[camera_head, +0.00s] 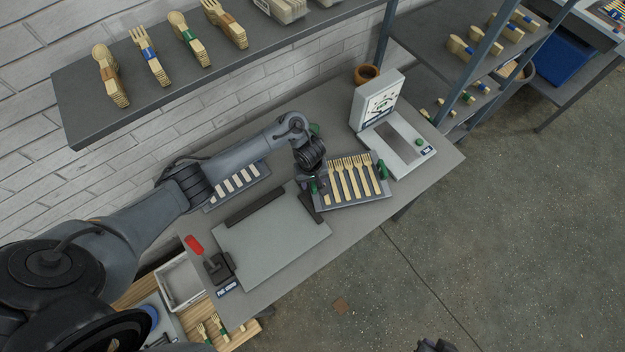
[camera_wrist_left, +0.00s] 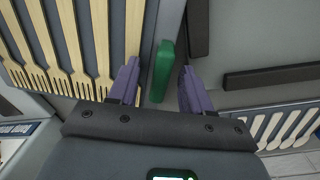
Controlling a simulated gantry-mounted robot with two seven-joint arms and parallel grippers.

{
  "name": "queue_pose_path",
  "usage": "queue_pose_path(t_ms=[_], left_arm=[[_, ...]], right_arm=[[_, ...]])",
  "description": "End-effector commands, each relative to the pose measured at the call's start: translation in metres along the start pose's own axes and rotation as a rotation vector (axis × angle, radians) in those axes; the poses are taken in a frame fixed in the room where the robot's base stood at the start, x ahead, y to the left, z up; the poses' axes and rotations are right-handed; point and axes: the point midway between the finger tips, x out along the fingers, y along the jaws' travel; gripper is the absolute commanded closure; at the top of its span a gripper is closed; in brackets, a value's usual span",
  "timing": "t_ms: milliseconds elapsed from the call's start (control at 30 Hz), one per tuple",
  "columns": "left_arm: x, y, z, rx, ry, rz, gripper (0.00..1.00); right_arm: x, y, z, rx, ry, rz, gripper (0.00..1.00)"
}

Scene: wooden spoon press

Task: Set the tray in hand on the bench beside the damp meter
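The tray (camera_head: 352,203) is grey, with several wooden forks (camera_head: 355,178) in it and a green handle at each end. It appears to lie flat on the bench (camera_head: 345,115), just left of and in front of the damp meter (camera_head: 400,147), a pale unit with an upright dial panel. My left gripper (camera_head: 312,183) is at the tray's left end. In the left wrist view my left gripper (camera_wrist_left: 160,88) has its purple fingers apart, one on each side of the green handle (camera_wrist_left: 163,70), with gaps visible. A dark piece at the bottom edge may be my right gripper (camera_head: 437,346).
A grey plate (camera_head: 270,240) with dark bars lies left of the tray, near a red-handled lever (camera_head: 194,245). A second tray (camera_head: 238,184) of pale pieces lies behind my left arm. A clay pot (camera_head: 366,74) stands behind the meter. A shelf (camera_head: 200,85) hangs above.

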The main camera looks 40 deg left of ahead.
Motion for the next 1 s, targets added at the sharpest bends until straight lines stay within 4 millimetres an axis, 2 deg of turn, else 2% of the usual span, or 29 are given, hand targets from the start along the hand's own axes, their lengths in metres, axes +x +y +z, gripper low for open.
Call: queue_pose_path(t_ms=[167,333,433,700,1000], left_arm=[[-0.001,0.000,0.000,0.000,0.000,0.001,0.51],[-0.015,0.001,-0.001,-0.001,0.001,0.002,0.51],[-0.030,0.001,-0.001,0.000,0.001,0.002,0.51],[-0.079,0.001,-0.001,0.001,0.002,0.000,0.51],[-0.113,0.000,-0.001,0.000,0.002,0.000,0.51]], right_arm=[[0.000,-0.001,0.000,0.004,0.001,-0.003,1.00],[-0.008,-0.001,-0.003,0.007,0.001,-0.006,1.00],[-0.015,-0.001,-0.005,0.009,0.002,-0.007,1.00],[-0.054,0.000,-0.018,0.008,0.002,-0.007,1.00],[-0.082,0.002,-0.027,0.004,0.002,-0.003,1.00]])
